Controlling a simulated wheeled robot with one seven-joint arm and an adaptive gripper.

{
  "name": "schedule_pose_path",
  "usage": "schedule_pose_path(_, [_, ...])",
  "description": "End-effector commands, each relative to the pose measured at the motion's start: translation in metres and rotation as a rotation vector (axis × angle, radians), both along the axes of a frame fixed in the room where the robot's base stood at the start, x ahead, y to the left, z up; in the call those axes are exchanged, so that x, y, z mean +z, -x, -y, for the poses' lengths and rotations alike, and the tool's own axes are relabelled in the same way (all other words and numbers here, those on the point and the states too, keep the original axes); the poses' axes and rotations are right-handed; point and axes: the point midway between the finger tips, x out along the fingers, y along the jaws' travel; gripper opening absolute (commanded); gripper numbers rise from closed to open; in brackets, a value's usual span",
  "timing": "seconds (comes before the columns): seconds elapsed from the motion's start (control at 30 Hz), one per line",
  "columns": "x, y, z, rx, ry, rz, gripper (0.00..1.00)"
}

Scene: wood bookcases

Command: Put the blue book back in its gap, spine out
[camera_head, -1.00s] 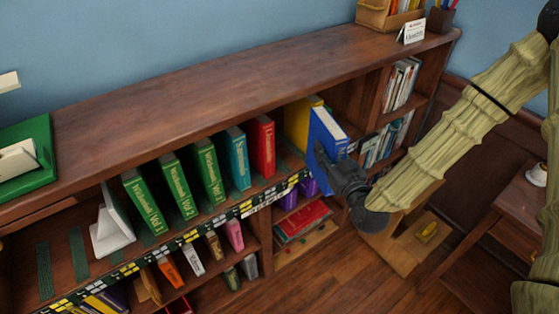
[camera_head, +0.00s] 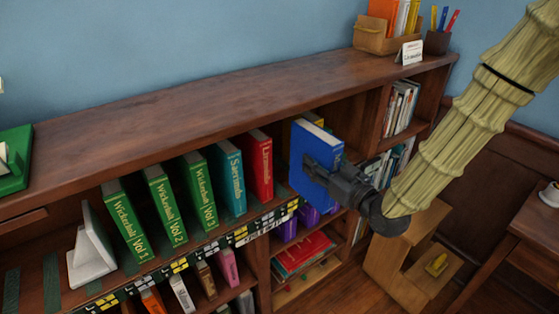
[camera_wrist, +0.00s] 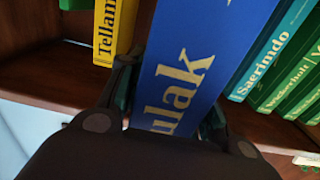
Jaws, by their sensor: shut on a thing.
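The blue book (camera_head: 312,158) is upright in my gripper (camera_head: 328,178), in front of the upper shelf, right of the red book (camera_head: 260,165). Its broad cover faces my head camera. My gripper is shut on it. The wrist view shows the blue spine (camera_wrist: 185,75) with pale gold letters between my fingers (camera_wrist: 165,105). The yellow book (camera_head: 313,118) is mostly hidden behind the blue book; it also shows in the wrist view (camera_wrist: 113,30). The blue book hides the space between the red and yellow books.
A teal book (camera_head: 230,180) and several green books (camera_head: 163,205) stand left of the red one. A white bookend (camera_head: 92,250) is farther left. The shelf's front edge has a patterned strip (camera_head: 240,235). A wooden step stool (camera_head: 405,250) stands at right.

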Motion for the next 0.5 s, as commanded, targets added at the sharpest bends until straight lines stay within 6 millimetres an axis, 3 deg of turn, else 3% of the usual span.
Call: schedule_pose_path(0.5, [0.003, -0.078, -0.056, 0.001, 0.001, 0.004, 0.0])
